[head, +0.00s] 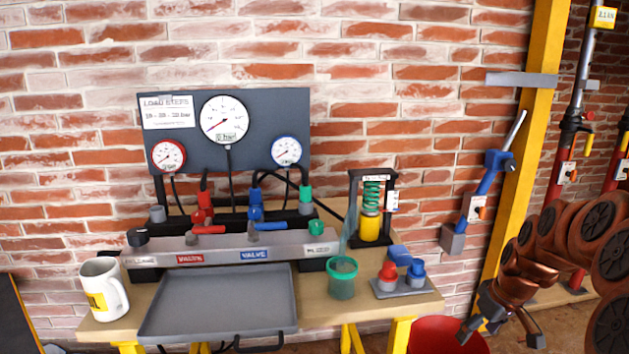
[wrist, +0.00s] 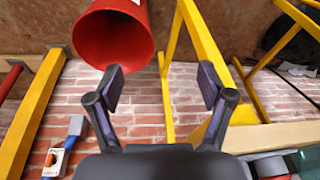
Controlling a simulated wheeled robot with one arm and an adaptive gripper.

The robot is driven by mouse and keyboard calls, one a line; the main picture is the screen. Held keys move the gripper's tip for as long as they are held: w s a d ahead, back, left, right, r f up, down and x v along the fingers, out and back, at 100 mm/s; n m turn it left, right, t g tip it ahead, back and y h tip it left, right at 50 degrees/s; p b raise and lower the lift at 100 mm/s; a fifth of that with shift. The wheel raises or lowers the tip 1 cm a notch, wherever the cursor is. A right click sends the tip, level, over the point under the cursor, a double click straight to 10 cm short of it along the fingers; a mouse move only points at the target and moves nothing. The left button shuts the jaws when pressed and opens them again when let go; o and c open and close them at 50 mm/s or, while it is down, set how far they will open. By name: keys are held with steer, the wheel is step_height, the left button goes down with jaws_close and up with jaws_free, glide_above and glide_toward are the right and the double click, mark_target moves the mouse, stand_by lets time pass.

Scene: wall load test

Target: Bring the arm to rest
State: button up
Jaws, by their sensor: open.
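My gripper (head: 503,318) hangs at the lower right in the head view, at the end of my copper-coloured arm, to the right of the workbench (head: 112,328). In the wrist view my gripper (wrist: 162,90) shows its two dark fingers spread wide apart with nothing between them. The brick wall and the yellow bench legs show beyond the fingers. A red bucket (wrist: 105,35) appears beyond the left finger. The same red bucket (head: 428,337) stands on the floor at the bench's right end in the head view, just left of my gripper.
The bench carries a grey tray (head: 217,302), a white mug (head: 103,288), a valve manifold (head: 215,250), a green cup (head: 342,278), red and blue fittings (head: 402,280) and a spring rig (head: 370,207). A gauge panel (head: 262,107) stands behind. A yellow post (head: 530,130) rises behind my arm.

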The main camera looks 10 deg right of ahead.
steer(key=s+a+r+g+p, duration=0.1)
steer(key=s+a+r+p, duration=0.3)
steer(key=a+r+p, duration=0.35)
steer(key=s+a+r+g+p, duration=0.1)
steer(key=s+a+r+p, duration=0.35)
steer(key=a+r, duration=0.5)
steer(key=s+a+r+g+p, duration=0.1)
steer(key=s+a+r+p, duration=0.3)
steer(key=s+r+p, duration=0.2)
steer(key=s+a+r+m+g+h+p, duration=0.1)
steer(key=s+a+r+p, duration=0.3)
steer(key=s, duration=0.7)
step_height(320, 180, up, 3)
steer(key=p, duration=0.3)
steer(key=shift+s+a+f+m+p, duration=0.2)
steer(key=shift+a+m+p, duration=0.1)
steer(key=shift+a, duration=0.05)
steer(key=shift+s, duration=0.2)
steer(key=shift+c, duration=0.3)
